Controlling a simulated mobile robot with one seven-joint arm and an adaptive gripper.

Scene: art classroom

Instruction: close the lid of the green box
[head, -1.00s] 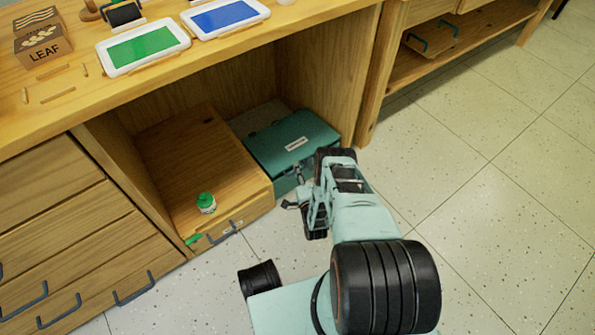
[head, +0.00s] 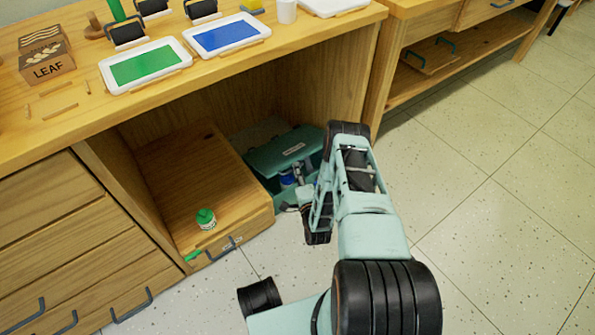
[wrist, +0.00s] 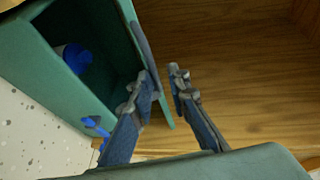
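The green box (head: 258,170) stands on the floor of the open bay under the workbench, right of the wooden drawer unit. Its lid (head: 270,158), with a pale label, is partly raised and tilted. Blue items (head: 288,180) show inside. In the wrist view the box (wrist: 50,100) gapes at the left, and the lid (wrist: 130,35) stands edge-on. My gripper (wrist: 166,76) has its fingers apart, with the lid's edge at or between them; I cannot tell whether both touch it. In the head view my arm partly hides the gripper and the box's right side.
The drawer unit (head: 195,165) beside the box has a green-capped jar (head: 206,218) on top. Bay walls and the bench top (head: 70,115) close in around the box. The tiled floor (head: 480,220) to the right is clear.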

